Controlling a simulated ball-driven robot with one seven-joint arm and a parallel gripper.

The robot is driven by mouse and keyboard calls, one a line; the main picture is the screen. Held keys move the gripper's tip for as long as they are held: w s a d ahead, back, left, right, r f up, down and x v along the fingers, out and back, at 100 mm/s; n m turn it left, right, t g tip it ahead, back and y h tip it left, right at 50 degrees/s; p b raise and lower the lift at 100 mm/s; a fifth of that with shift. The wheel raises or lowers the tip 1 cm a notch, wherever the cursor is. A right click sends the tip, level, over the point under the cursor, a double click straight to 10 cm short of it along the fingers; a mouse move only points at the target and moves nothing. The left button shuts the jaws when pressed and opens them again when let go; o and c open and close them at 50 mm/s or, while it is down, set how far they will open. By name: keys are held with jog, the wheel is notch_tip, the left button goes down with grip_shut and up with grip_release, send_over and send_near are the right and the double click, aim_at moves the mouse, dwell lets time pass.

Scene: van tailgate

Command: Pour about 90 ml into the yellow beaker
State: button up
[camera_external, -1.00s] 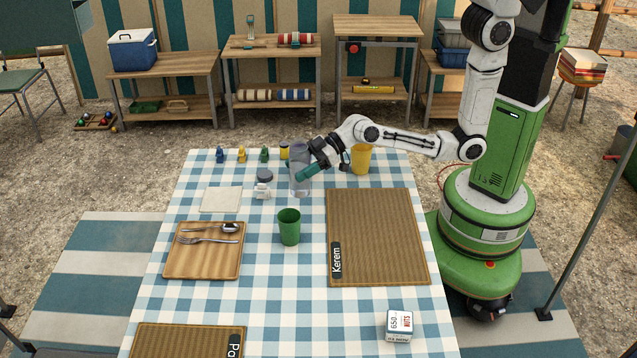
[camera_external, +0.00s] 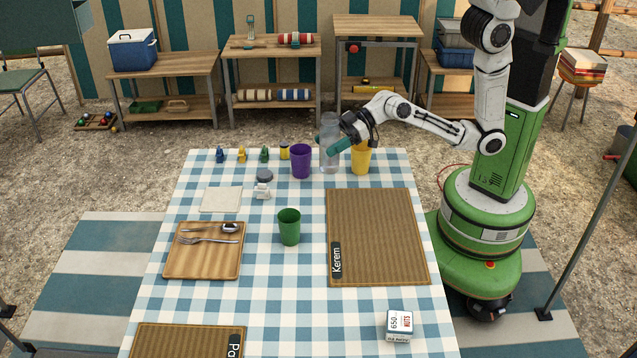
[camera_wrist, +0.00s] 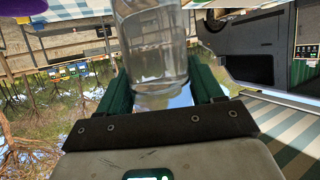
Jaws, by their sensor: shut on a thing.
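My gripper (camera_external: 336,146) is shut on a clear bottle (camera_external: 330,130) and holds it upright, raised near the far edge of the table. In the wrist view the bottle (camera_wrist: 152,45) stands between the two green fingers, with clear liquid in it. The yellow beaker (camera_external: 361,160) stands on the table just right of the bottle, partly hidden behind my gripper. A purple beaker (camera_external: 301,161) stands left of the bottle, and a green beaker (camera_external: 289,227) stands nearer the middle.
A woven placemat (camera_external: 378,240) lies on the right of the checked tablecloth. A wooden tray (camera_external: 190,265) with cutlery lies on the left. Several small coloured figures (camera_external: 241,154) stand along the far edge. A nuts box (camera_external: 399,325) stands at the near right.

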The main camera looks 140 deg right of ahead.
jog(key=shift+v, duration=1.1)
